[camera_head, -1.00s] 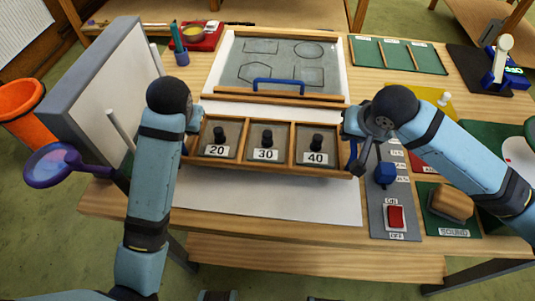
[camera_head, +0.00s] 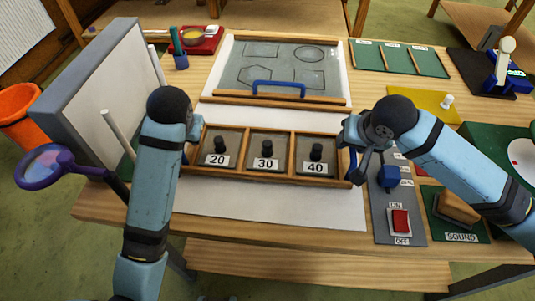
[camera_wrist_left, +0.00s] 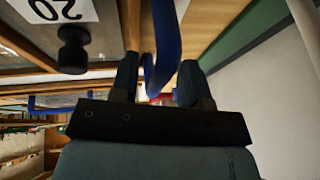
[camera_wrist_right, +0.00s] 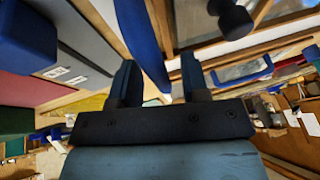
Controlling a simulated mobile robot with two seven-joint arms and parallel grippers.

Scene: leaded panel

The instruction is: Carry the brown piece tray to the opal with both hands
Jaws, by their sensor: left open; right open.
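The brown piece tray (camera_head: 345,182) is a wooden box with three compartments, labelled 20, 30 and 40, each holding a dark knobbed piece. It is over the white sheet at the table's front; I cannot tell whether it touches the sheet. A blue handle (camera_wrist_left: 163,45) is at its left end and another blue handle (camera_wrist_right: 143,45) at its right end. My left gripper (camera_wrist_left: 157,78) is open around the left handle, fingers on either side. My right gripper (camera_wrist_right: 158,78) is open around the right handle. I cannot make out anything marked opal.
A framed board with drawn outlines (camera_head: 300,90) lies just behind the tray. A grey upright panel (camera_head: 98,90) stands at the left. A switch plate (camera_head: 386,222) and a SOUND block (camera_head: 458,207) are at the right. Bare white sheet (camera_head: 270,205) shows in front of the tray.

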